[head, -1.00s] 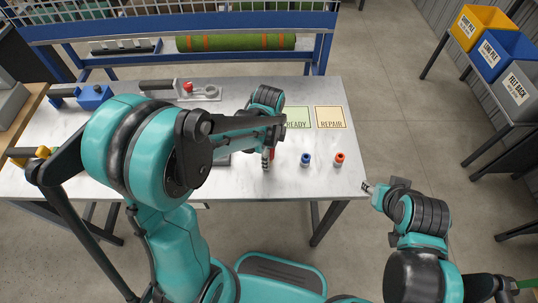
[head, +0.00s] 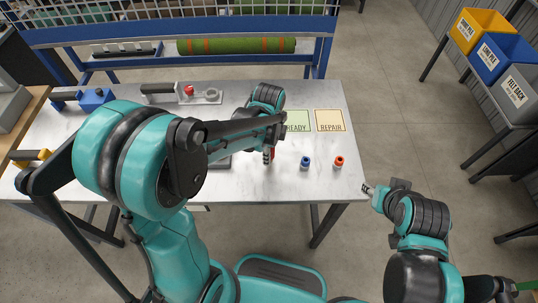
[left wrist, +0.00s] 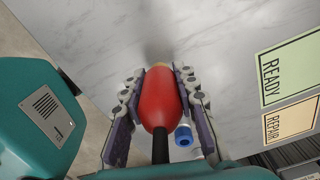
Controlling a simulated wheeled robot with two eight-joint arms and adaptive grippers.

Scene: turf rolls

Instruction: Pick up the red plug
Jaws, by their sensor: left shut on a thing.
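My left gripper (head: 268,155) is over the front middle of the white table. In the left wrist view the gripper (left wrist: 160,95) is shut on the red plug (left wrist: 158,98), with a finger on each side. The plug is rounded and red, with a black stem toward the camera and a tan tip at the far end. In the head view only a sliver of red shows beside the fingers, and the arm hides the rest. Whether it is clear of the tabletop I cannot tell. My right gripper (head: 369,189) is off the table's front right corner, with no object visible in it.
A blue plug (head: 304,162) and an orange-red plug (head: 339,161) stand on the table to the right. Behind them lie the READY card (head: 297,121) and the REPAIR card (head: 330,120). A clamp tool with a red knob (head: 188,92) is at the back.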

